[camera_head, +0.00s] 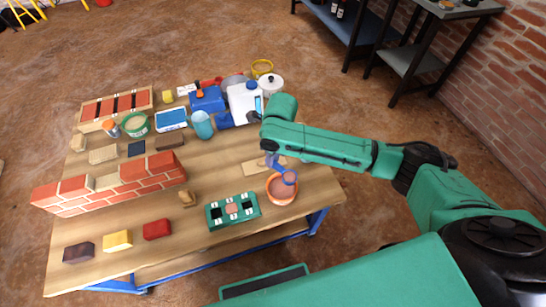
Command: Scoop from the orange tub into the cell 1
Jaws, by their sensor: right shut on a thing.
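The orange tub (270,197) stands near the table's right front corner and holds pinkish-brown material. My right gripper (268,152) is above the tub's back edge, shut on a blue scoop (280,173). The scoop's bowl is at the tub, with pinkish material showing at it; I cannot tell how deep it sits. The green cell tray (233,223) lies left of the tub. Its middle cell shows pinkish material and the cells on either side look dark. The white labels are too small to read, so I cannot tell which is cell 1. My left gripper is out of view.
A brick wall piece (130,190) stands at the left. A red block (157,229), a yellow block (118,240) and a dark block (79,252) lie along the front. Bottles, including a white jug (243,103), crowd the back. Bare tabletop lies around the tray.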

